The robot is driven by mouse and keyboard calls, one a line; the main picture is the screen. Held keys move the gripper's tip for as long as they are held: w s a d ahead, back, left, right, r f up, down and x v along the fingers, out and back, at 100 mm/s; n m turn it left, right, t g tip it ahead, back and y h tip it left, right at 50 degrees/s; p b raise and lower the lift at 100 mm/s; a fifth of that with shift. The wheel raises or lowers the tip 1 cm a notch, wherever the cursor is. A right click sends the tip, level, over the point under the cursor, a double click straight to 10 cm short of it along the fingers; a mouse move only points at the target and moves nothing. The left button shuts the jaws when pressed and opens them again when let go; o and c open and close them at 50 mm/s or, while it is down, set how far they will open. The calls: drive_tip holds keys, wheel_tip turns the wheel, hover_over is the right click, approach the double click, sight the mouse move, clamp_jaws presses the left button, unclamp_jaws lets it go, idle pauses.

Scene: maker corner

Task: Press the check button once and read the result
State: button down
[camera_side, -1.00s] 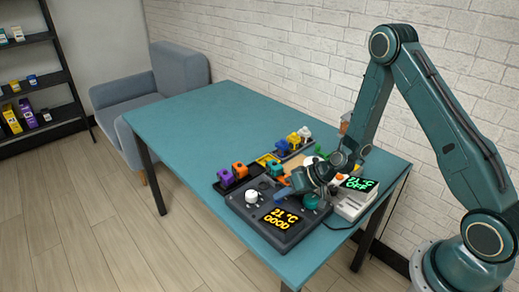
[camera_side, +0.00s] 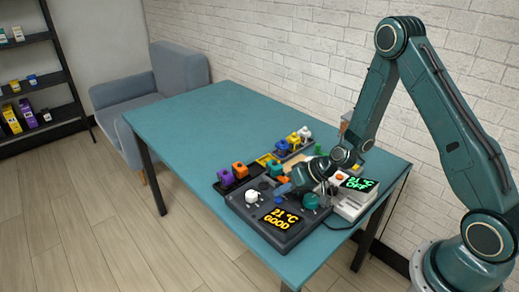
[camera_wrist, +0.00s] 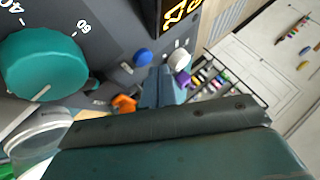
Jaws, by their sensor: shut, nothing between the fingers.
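The dark grey console (camera_side: 247,212) lies on the table's near side. Its display (camera_side: 281,218) reads "21 °C GOOD" in orange. It has a white knob (camera_side: 251,196) and a teal knob (camera_side: 311,200); the teal knob (camera_wrist: 42,66) is large in the wrist view. A round blue button (camera_wrist: 143,57) sits between the teal and white (camera_wrist: 179,60) knobs; no label on it is readable. My gripper (camera_side: 283,189) is shut and empty, its tips low over the console. In the wrist view the tips (camera_wrist: 163,75) are beside the blue button; contact cannot be told.
A pale device (camera_side: 347,207) at right has an orange button (camera_side: 339,177) and a green display (camera_side: 358,184) reading "21 °C OFF". Purple (camera_side: 226,177) and orange (camera_side: 239,170) blocks stand behind the console, with more coloured items farther back. The table's left part (camera_side: 190,130) is clear.

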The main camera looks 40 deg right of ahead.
drive_tip(key=shift+r, duration=0.1)
drive_tip(key=shift+r, duration=2.4)
drive_tip(key=r, duration=0.1)
wheel_tip(320, 180, up, 8)
drive_tip(key=n+g+h, duration=0.1)
drive_tip(key=n, duration=0.1)
hover_over(283, 200)
drive_tip(key=s+a, duration=0.2)
drive_tip(key=s, duration=0.2)
drive_tip(key=s+r+n+h, duration=0.1)
drive_tip(key=s+r+h, duration=0.1)
drive_tip(key=s+r, duration=0.55)
drive_tip(key=s+d+r+h, duration=0.1)
drive_tip(key=s+r, duration=0.3)
drive_tip(key=s, duration=0.4)
drive_tip(key=s+d+r+m+h, duration=0.1)
drive_tip(key=s+r, duration=0.3)
drive_tip(key=s, duration=0.4)
drive_tip(key=shift+d+r+g, duration=0.15)
drive_tip(key=shift+d+g, duration=0.25)
drive_tip(key=shift+d, duration=0.05)
